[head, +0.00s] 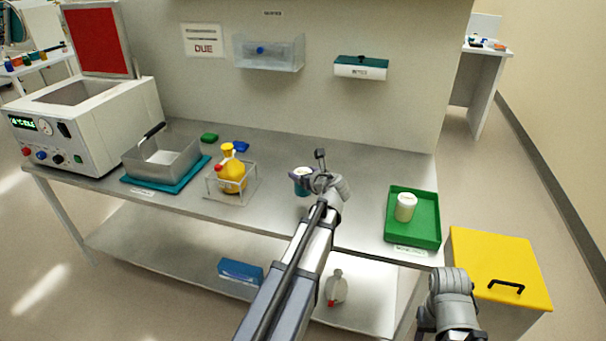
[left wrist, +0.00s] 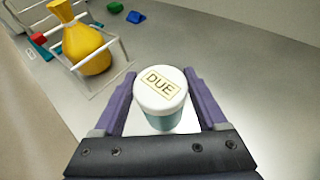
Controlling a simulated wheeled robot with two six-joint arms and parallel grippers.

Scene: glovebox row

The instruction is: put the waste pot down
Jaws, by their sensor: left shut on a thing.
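A pot with a white lid marked "DUE" and a teal body (left wrist: 162,97) is between the fingers of my left gripper (left wrist: 165,108). The gripper is shut on it. In the head view the pot (head: 301,181) is at the middle of the steel bench, partly hidden by my left gripper (head: 313,181). The pot looks upright; I cannot tell whether its base touches the bench. A second white pot (head: 405,207) stands in the green tray (head: 427,234) at the bench's right end. My right gripper's wrist shows at the lower right; its fingers cannot be made out.
A yellow bottle (head: 231,177) in a clear rack stands left of the held pot. Further left are a steel basin (head: 160,163) on a teal mat and a white machine with its lid up (head: 92,122). A yellow-topped bin (head: 495,262) stands right of the bench. Bench between pot and tray is clear.

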